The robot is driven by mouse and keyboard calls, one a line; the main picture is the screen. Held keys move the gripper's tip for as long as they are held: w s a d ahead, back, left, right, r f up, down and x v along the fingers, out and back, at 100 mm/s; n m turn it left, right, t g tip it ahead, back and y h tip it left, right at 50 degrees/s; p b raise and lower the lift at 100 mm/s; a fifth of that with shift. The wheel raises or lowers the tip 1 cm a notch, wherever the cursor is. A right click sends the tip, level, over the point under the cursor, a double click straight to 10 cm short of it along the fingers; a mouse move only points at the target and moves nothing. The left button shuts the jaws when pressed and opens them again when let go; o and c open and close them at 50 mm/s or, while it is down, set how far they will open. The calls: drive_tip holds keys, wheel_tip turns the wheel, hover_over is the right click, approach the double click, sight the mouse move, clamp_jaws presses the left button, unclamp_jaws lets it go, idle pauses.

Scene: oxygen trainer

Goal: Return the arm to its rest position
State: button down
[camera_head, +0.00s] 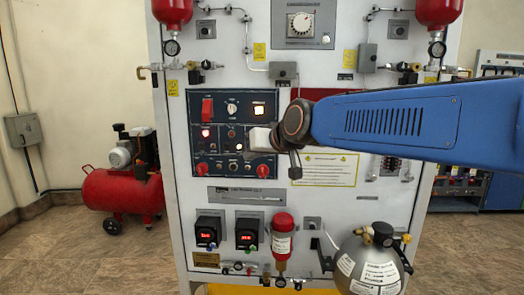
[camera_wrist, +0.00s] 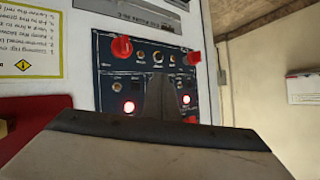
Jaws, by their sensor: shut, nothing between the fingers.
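My blue arm (camera_head: 385,122) reaches in from the right in the head view. Its dark wrist joint (camera_head: 295,120) is in front of the right edge of the dark control panel (camera_head: 220,168). In the wrist view, which is upside down, my gripper (camera_wrist: 161,92) is a dark narrow shape with its fingers together and nothing between them. It points toward the control panel (camera_wrist: 105,68) and covers part of its middle. I cannot tell from these views whether the fingertips touch the panel.
The white trainer board (camera_head: 175,205) fills the middle. A red cylinder (camera_head: 283,243) and a grey round tank (camera_head: 370,262) are at its lower right. A red compressor (camera_head: 122,190) stands on the floor at left. Floor (camera_head: 70,250) is clear in front of it.

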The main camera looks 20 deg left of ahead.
drive_tip(key=s+d+f+m+h, duration=0.1)
drive_tip(key=s+d+f+h, duration=0.15)
drive_tip(key=d, duration=0.85)
drive_tip(key=s+d+f+m+h, duration=0.15)
drive_tip(key=d+f, duration=0.25)
drive_tip(key=d, duration=0.8)
drive_tip(key=s+d+f+m+h, duration=0.1)
drive_tip(key=s+d+f, duration=0.25)
drive_tip(key=d, duration=0.75)
drive_tip(key=s+d+f+m+g+h, duration=0.1)
drive_tip(key=s+d+f+m+h, duration=0.1)
drive_tip(key=s+d+f, duration=0.6)
drive_tip(key=s+d+f+m+g+h, duration=0.2)
drive_tip(key=s+d+f, duration=0.6)
drive_tip(key=s+d, duration=0.3)
drive_tip(key=shift+s+d+h, duration=0.3)
drive_tip(key=shift+s+d, duration=0.1)
drive_tip(key=shift+s, duration=0.35)
